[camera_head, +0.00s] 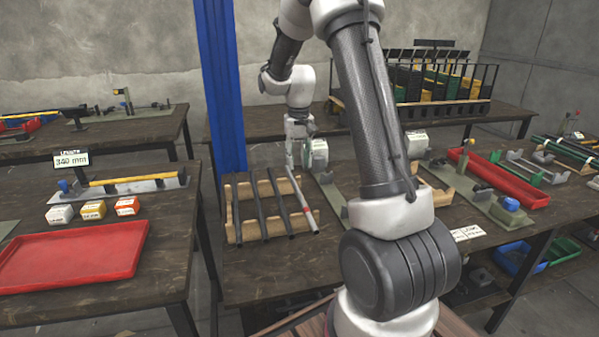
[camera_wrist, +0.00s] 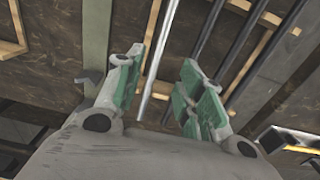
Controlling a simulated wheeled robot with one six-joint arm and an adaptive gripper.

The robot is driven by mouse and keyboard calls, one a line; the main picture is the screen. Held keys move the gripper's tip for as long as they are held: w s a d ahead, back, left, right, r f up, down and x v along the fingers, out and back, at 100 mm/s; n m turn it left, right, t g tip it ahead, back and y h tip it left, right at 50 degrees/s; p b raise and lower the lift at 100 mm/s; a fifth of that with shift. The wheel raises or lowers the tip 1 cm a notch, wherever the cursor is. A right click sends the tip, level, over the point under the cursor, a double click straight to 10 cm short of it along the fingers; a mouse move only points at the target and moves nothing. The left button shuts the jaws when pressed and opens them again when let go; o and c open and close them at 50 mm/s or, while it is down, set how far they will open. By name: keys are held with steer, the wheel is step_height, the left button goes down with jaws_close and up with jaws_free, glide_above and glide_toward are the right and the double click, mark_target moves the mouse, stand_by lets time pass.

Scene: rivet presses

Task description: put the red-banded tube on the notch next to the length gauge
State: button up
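The red-banded tube (camera_head: 304,209) is light grey with a red band partway along. It leans at the right end of a wooden rack (camera_head: 232,229), beside several dark tubes (camera_head: 260,205). My gripper (camera_head: 294,160) is at the tube's far end. In the wrist view, my gripper (camera_wrist: 158,66) has its green-padded fingers apart, with the bare grey tube (camera_wrist: 153,75) running between them and gaps on both sides. The red band is not seen there. A "340 mm" sign (camera_head: 71,160) stands by a grey fixture (camera_head: 145,185) with a yellow bar (camera_head: 132,179), apparently the length gauge. I cannot make out a notch.
A red tray (camera_head: 75,255) and small boxes (camera_head: 93,210) are on the left table, across a gap from the rack's table. A blue column (camera_head: 222,90) rises behind the rack. Green fixtures and another red tray (camera_head: 500,178) are at the right.

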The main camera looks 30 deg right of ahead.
steer(key=s+a+r+t, duration=0.1)
steer(key=s+a+r, duration=0.2)
steer(key=s+r, duration=0.55)
steer(key=s+a+r+n+t, duration=0.1)
steer(key=s+a+r, duration=0.1)
steer(key=s, duration=0.9)
steer(key=s+a+r+n+t, duration=0.2)
steer(key=s+r, duration=0.3)
steer(key=s, duration=0.6)
steer(key=shift+s+r, duration=0.2)
steer(key=shift+a, duration=0.1)
